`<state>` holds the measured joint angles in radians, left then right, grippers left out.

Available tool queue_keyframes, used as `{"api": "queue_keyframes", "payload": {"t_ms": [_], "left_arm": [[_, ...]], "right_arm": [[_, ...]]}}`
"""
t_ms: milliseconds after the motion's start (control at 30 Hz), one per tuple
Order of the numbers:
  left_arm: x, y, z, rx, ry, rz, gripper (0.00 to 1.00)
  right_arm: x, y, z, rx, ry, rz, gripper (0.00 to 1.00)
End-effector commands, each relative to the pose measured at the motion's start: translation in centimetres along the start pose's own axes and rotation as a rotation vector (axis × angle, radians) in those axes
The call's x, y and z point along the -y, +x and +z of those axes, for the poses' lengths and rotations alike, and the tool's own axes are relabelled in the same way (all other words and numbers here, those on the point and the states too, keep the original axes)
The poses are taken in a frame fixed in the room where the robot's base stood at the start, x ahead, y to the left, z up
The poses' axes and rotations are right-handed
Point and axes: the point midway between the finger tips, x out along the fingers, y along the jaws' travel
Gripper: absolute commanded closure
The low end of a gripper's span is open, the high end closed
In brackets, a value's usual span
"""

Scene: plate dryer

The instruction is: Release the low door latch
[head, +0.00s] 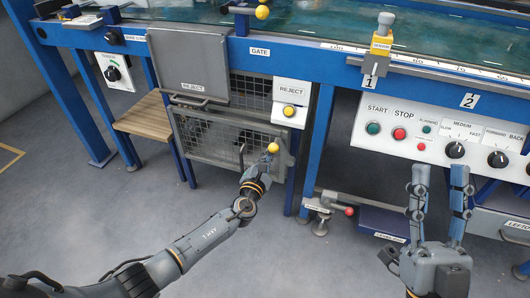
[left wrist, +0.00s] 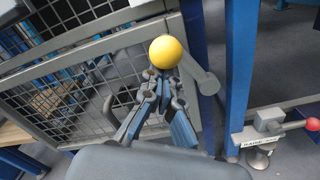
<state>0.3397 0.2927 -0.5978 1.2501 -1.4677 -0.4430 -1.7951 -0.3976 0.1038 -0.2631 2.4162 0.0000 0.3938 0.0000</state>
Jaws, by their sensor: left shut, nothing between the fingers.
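The low mesh door (head: 215,137) stands below the upper reject panel (head: 188,62) and appears shut. Its latch is a yellow ball knob (head: 273,148) near the door's right edge. In the left wrist view the knob (left wrist: 164,52) is large, with a grey lever (left wrist: 200,78) beside it. My left gripper (head: 265,160) is shut and empty, its fingertips right at the knob. In the left wrist view the fingertips (left wrist: 164,76) overlap the knob's lower edge; I cannot tell whether they touch. My right gripper (head: 439,172) is open and empty before the control panel.
The control panel (head: 440,135) with buttons and dials is behind my right gripper. A blue frame post (head: 317,150) stands right of the door. A red-knobbed lever (head: 340,209) sits low beside that post. A wooden slatted shelf (head: 145,116) is left. The floor in front is clear.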

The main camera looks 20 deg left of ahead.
Motion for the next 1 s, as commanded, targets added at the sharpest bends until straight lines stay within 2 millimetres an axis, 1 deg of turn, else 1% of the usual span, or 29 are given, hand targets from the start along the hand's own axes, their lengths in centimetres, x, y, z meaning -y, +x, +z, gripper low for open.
{"api": "queue_keyframes", "payload": {"t_ms": [33,67,100,167,233,300,367,400,500,633,800,1000], "left_arm": [[-0.2,0.0,0.7,0.001,0.030,0.000,1.00],[-0.1,0.0,0.9,0.001,0.047,0.000,1.00],[-0.1,0.0,1.1,0.001,0.071,0.000,1.00],[0.0,0.0,1.4,0.002,0.107,0.002,1.00],[0.2,0.0,1.7,0.001,0.149,0.002,1.00],[0.3,0.0,2.1,0.001,0.192,0.002,1.00],[0.5,0.0,2.4,0.000,0.228,0.004,1.00],[0.6,0.0,2.6,0.001,0.253,0.004,1.00],[0.8,0.0,3.0,0.001,0.314,0.005,1.00],[1.3,0.0,3.5,0.001,0.388,0.006,1.00],[1.8,-0.1,4.0,0.000,0.474,0.009,1.00],[2.3,-0.1,4.4,0.001,0.473,0.008,1.00]], "right_arm": [[-0.2,0.3,1.4,0.099,-0.006,0.004,0.60],[-0.4,0.2,2.5,0.159,-0.009,0.006,0.60],[-0.5,0.0,3.9,0.239,-0.012,0.010,0.60],[-0.8,-0.6,5.8,0.358,-0.017,0.015,0.60],[-1.2,-1.6,8.0,0.494,-0.022,0.022,0.60],[-1.5,-3.0,9.9,0.628,-0.027,0.029,0.60],[-1.8,-4.4,11.3,0.737,-0.030,0.036,0.60],[-2.0,-5.4,12.1,0.809,-0.031,0.040,0.60],[-2.5,-8.1,13.7,0.976,-0.035,0.052,0.60],[-2.9,-11.3,14.9,1.159,-0.037,0.065,0.60],[-3.3,-15.0,15.5,1.344,-0.037,0.079,0.60],[-3.5,-17.9,15.4,1.485,-0.037,0.091,0.60]]}}
